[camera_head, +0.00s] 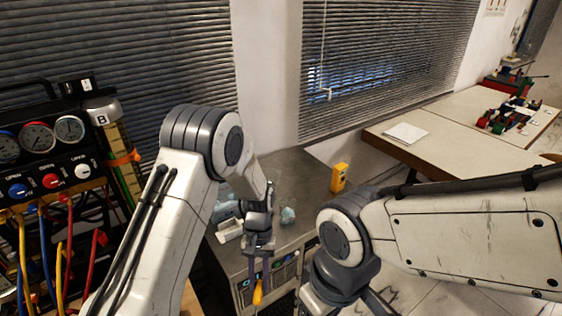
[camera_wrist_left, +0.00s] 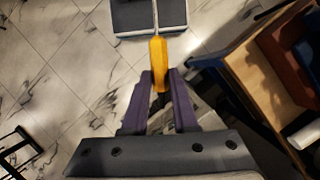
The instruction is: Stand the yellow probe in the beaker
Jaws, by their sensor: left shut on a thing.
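My left gripper (camera_head: 258,280) hangs in front of the bench cabinet in the head view, fingers pointing down. It is shut on the yellow probe (camera_head: 258,293). In the left wrist view, the probe's yellow handle (camera_wrist_left: 158,62) sits between the dark fingertips of the left gripper (camera_wrist_left: 160,75), and a thin pale shaft extends from it toward the top edge. I cannot make out the beaker clearly in either view. My right arm crosses the right of the head view; its gripper is out of the picture.
The grey bench (camera_head: 312,190) holds a yellow meter (camera_head: 340,177), a small white tray (camera_head: 229,231) and a pale blue lump (camera_head: 288,215). A gauge panel (camera_head: 40,140) with hoses stands at left.

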